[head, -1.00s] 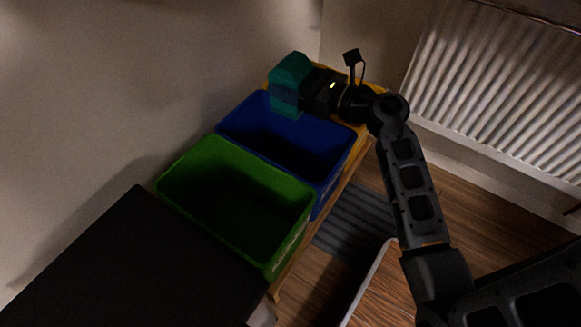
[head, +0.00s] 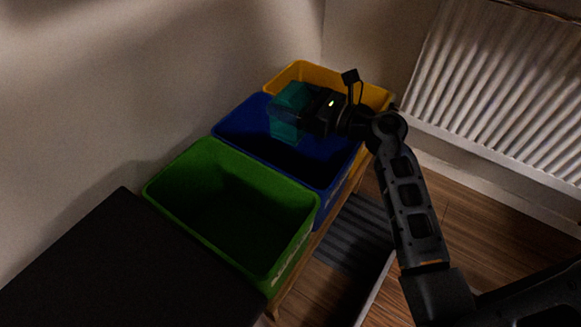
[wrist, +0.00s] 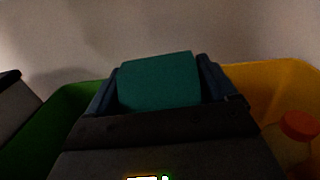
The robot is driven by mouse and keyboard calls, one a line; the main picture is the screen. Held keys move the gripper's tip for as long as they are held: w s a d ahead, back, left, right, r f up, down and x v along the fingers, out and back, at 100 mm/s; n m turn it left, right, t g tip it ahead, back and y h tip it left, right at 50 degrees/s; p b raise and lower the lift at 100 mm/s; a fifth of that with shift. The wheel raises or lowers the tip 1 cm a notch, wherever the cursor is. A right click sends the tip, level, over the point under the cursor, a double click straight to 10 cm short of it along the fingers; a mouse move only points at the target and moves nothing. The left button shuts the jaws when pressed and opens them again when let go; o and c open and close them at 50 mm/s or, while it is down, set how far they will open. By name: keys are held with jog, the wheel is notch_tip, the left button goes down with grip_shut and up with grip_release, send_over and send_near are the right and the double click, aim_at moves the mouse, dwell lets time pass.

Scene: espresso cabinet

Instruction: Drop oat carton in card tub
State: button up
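A teal oat carton (head: 290,112) is held above the blue tub (head: 232,128), toward its far end near the yellow tub. My gripper (head: 309,116) is shut on the carton. In the wrist view the carton (wrist: 160,80) sits between my two fingers (wrist: 160,98). Three open tubs stand in a row: green (head: 164,180) nearest, blue in the middle, yellow (head: 300,70) farthest. I cannot read which is the card tub. The blue tub's floor is dark.
A bottle with an orange cap (wrist: 300,126) is in the yellow tub. A dark flat surface (head: 130,265) lies at the near left. The wall is behind the tubs and a white radiator (head: 500,90) is at the right. A striped mat (head: 355,235) lies on the floor.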

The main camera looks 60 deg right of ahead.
jog(key=shift+o, duration=1.1)
jog(key=shift+s+d+r+p, duration=0.15)
jog(key=shift+s+p, duration=0.3)
jog(key=shift+s, duration=1.55)
jog(key=shift+s+d+f+p, duration=0.15)
jog(key=shift+s+p, duration=0.3)
jog(key=shift+s, duration=1.55)
jog(key=shift+r, duration=0.1)
